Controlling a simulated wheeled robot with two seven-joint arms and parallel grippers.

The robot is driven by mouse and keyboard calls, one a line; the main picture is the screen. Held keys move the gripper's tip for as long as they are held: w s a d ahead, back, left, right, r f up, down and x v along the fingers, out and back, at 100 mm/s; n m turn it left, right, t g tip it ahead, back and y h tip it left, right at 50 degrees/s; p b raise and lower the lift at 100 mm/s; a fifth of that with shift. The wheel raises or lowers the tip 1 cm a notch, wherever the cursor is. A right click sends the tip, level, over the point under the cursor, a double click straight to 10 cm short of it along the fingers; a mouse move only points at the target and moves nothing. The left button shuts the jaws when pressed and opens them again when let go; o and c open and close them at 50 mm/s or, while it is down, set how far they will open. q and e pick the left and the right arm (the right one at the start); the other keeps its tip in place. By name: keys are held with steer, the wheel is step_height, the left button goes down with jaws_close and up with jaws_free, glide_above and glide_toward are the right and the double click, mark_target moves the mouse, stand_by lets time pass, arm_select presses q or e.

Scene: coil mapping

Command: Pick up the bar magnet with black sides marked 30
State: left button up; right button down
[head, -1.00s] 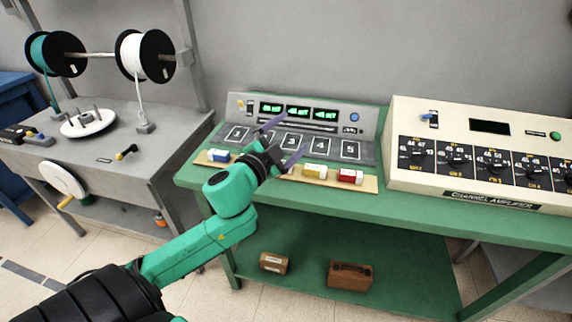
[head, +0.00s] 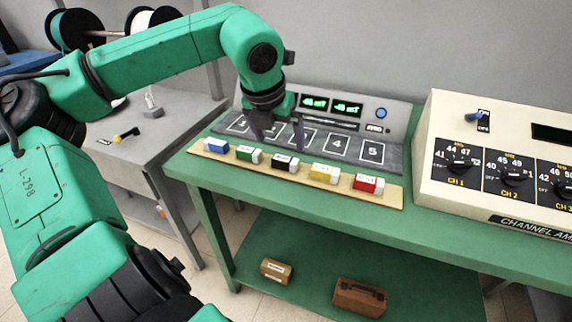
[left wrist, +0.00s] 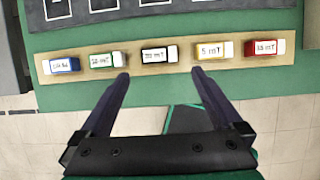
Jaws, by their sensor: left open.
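The bar magnet with black sides (head: 285,162) lies on the wooden strip between the green and yellow magnets. In the left wrist view the black magnet (left wrist: 157,55) shows a white label whose print looks like 30 mT. My left gripper (head: 280,136) is open and empty, above the table near the black magnet. In the left wrist view, the fingertips of the left gripper (left wrist: 160,74) stand on either side of the black magnet's position, with the magnet just beyond them. My right gripper is not in view.
Blue (head: 216,146), green (head: 247,154), yellow (head: 325,173) and red (head: 366,183) magnets share the wooden strip (head: 393,194). Behind them is a console (head: 392,122) with numbered pads. A channel amplifier (head: 470,120) stands right. Brown boxes sit on the lower shelf.

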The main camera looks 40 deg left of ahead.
mark_target(285, 159)
arm_select(q)
steer(key=p+x, duration=0.1)
steer(key=x, duration=0.8)
steer(key=shift+a, duration=0.1)
steer(key=c, duration=1.3)
